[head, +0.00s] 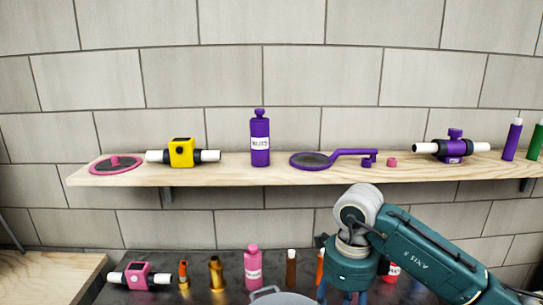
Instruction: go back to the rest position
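My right arm comes in from the lower right and bends down at a grey wrist joint. My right gripper (345,296) is at the bottom edge, mostly cut off and partly hidden by my own wrist, so its opening cannot be made out. It is in front of the dark counter (225,291), near a grey round pan-like thing (283,298). My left gripper is not in view.
A wooden shelf (225,174) on the tiled wall holds a pink disc (115,164), yellow valve (181,153), purple bottle (260,140), purple strainer (312,160) and purple valve (453,148). Below stand a pink valve (140,275) and pink bottle (253,267).

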